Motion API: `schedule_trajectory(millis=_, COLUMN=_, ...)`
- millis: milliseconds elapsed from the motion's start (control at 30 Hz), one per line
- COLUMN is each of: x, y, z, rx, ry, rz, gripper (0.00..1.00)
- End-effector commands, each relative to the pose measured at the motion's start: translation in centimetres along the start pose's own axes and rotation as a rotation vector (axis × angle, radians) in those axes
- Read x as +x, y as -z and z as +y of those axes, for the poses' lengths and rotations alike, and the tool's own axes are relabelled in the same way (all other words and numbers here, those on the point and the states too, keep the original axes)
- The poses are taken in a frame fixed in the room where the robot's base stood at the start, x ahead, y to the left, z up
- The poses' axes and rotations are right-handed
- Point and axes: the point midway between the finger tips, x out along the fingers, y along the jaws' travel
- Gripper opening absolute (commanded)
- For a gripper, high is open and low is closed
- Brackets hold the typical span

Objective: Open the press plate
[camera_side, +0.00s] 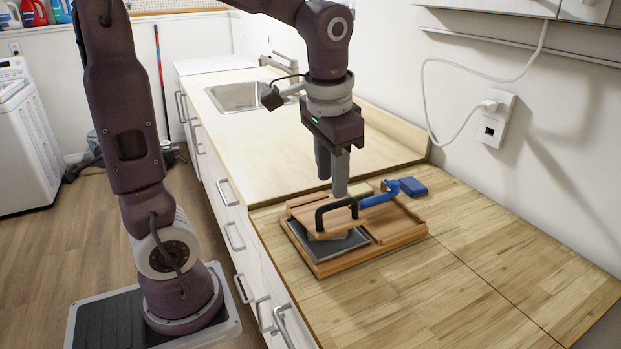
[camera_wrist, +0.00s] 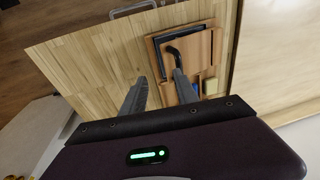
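The press plate (camera_side: 310,222) is a wooden board with a black bar handle (camera_side: 336,207) on top, lying slightly tilted over a grey slab in a wooden frame (camera_side: 385,236). In the wrist view the black handle (camera_wrist: 172,50) shows just beyond my right-hand finger. My gripper (camera_side: 332,184) points down above the back of the plate, close to the handle. In the wrist view my gripper (camera_wrist: 158,82) has its fingers spread apart with nothing between them. Whether a finger touches the handle or plate I cannot tell.
A blue bent handle or tool (camera_side: 382,196) lies at the frame's back right, beside a blue block (camera_side: 412,187) and a yellowish block (camera_side: 360,188). The wooden counter (camera_side: 450,290) is clear in front and right. A wall stands behind; a sink (camera_side: 236,96) is farther back.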

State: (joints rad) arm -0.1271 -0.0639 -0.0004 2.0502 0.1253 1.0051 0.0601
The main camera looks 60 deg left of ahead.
Motion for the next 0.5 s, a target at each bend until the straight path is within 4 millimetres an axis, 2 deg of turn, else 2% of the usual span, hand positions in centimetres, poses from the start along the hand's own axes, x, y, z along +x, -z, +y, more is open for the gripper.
schedule_trajectory(millis=100, x=-1.6, y=-2.1, z=1.1, rx=-0.004, ry=-0.015, rz=0.066, gripper=0.36)
schedule_trajectory(millis=233, x=-2.6, y=-3.9, z=2.1, rx=-0.007, ry=-0.031, rz=0.117, gripper=0.36)
schedule_trajectory(millis=500, x=-3.0, y=-5.1, z=2.6, rx=-0.011, ry=-0.043, rz=0.149, gripper=0.36)
